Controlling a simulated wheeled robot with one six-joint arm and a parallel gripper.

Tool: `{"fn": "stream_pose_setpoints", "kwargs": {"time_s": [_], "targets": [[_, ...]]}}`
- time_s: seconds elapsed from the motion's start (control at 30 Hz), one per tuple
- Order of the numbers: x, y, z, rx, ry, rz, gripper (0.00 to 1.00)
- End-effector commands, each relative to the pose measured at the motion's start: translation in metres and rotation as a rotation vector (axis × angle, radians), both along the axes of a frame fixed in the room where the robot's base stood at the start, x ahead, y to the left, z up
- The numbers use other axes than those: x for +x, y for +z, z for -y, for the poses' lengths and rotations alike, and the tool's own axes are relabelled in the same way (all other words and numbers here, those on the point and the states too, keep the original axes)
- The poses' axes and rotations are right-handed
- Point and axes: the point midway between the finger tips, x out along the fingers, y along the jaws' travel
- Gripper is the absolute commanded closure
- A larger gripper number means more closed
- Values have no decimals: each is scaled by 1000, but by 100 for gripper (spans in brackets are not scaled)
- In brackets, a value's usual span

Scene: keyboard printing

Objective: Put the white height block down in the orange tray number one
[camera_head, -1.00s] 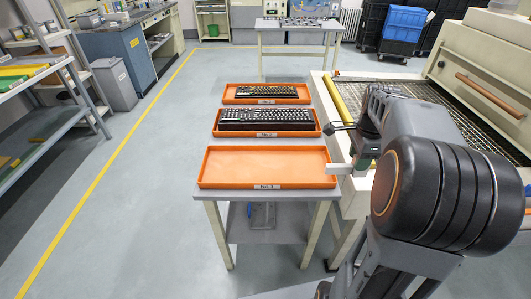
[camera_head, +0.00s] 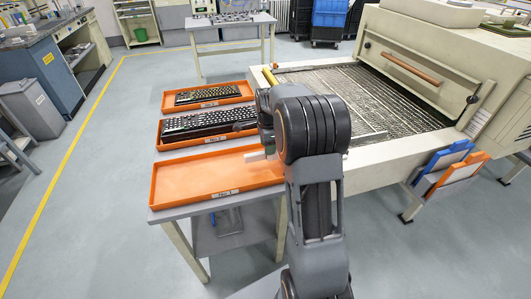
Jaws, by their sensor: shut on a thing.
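The nearest orange tray (camera_head: 190,186) lies empty on a small grey-topped table. Two more orange trays stand in a row behind it, a middle one (camera_head: 158,146) and a far one (camera_head: 166,107). Their front labels are too small to read for sure. The white height block (camera_head: 256,157) shows as a small pale piece above the right end of the nearest tray. My gripper (camera_head: 267,153) is shut on it, with the fingers largely hidden behind my arm. I cannot tell how high the block is above the tray floor.
Dark keyboards (camera_head: 205,124) lie in the middle and far trays. A large cream machine with a mesh conveyor (camera_head: 375,110) stands close to the right of the table. Blue and orange panels (camera_head: 447,165) hang at its side. The floor at the left is clear.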

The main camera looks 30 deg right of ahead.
Motion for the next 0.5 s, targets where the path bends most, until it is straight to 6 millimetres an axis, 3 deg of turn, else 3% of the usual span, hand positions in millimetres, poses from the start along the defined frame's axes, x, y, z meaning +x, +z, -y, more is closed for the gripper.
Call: {"fn": "stream_pose_setpoints", "kwargs": {"time_s": [0.27, 0.5], "targets": [[10, -13, -5, 0, 2, 0, 96], [9, -42, -4, 0, 1, -1, 96]]}}
